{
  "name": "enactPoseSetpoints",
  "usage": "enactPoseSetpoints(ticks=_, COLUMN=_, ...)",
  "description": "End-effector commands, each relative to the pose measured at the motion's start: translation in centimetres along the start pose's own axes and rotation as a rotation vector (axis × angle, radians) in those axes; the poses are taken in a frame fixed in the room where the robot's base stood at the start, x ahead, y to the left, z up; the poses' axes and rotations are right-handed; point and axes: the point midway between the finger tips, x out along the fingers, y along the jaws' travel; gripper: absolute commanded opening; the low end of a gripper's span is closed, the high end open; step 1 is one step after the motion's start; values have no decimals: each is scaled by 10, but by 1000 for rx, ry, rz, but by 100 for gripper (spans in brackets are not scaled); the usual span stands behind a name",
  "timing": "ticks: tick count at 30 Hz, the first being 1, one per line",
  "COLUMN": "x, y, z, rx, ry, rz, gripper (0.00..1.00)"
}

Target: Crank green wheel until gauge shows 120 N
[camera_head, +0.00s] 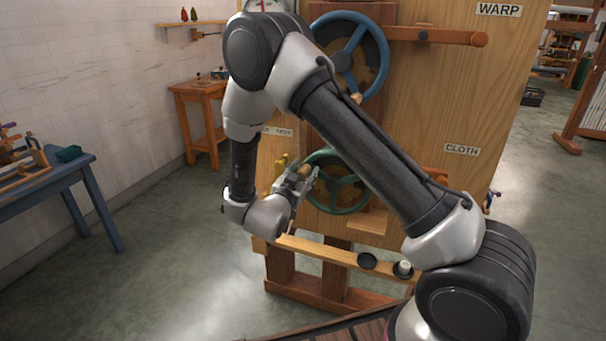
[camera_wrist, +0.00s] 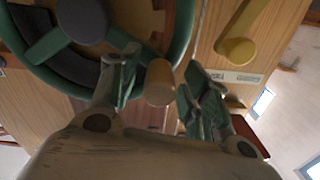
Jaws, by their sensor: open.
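The green wheel (camera_head: 345,208) is on the wooden panel beside the CLOTH label, partly behind my arm. It fills the upper left of the wrist view (camera_wrist: 186,35), with its dark hub at the top. Its wooden crank handle (camera_wrist: 160,82) points towards the wrist camera and lies between my two fingers. My gripper (camera_wrist: 158,70) is open around the handle, with gaps visible on both sides. In the head view my gripper (camera_head: 300,178) is at the wheel's left side. A white gauge (camera_head: 266,5) is cut off at the top edge, so its reading is hidden.
A blue wheel (camera_head: 385,62) is above the green one, left of a wooden lever (camera_head: 440,36). A yellow lever (camera_wrist: 238,48) is right of the handle. A wooden ledge (camera_head: 320,250) with dark round parts runs below. A blue table (camera_head: 70,172) stands left; floor between is clear.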

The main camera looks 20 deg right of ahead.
Motion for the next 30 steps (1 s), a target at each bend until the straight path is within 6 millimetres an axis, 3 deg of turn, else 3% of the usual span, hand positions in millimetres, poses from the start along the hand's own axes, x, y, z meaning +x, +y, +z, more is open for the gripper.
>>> enactPoseSetpoints(ticks=4, x=0, y=0, z=0, rx=0, ry=0, rz=0, gripper=47)
enactPoseSetpoints(ticks=12, x=0, y=0, z=0, rx=0, ry=0, rz=0, gripper=0)
enactPoseSetpoints(ticks=30, x=0, y=5, z=-12, rx=124, ry=1, rz=1, gripper=0)
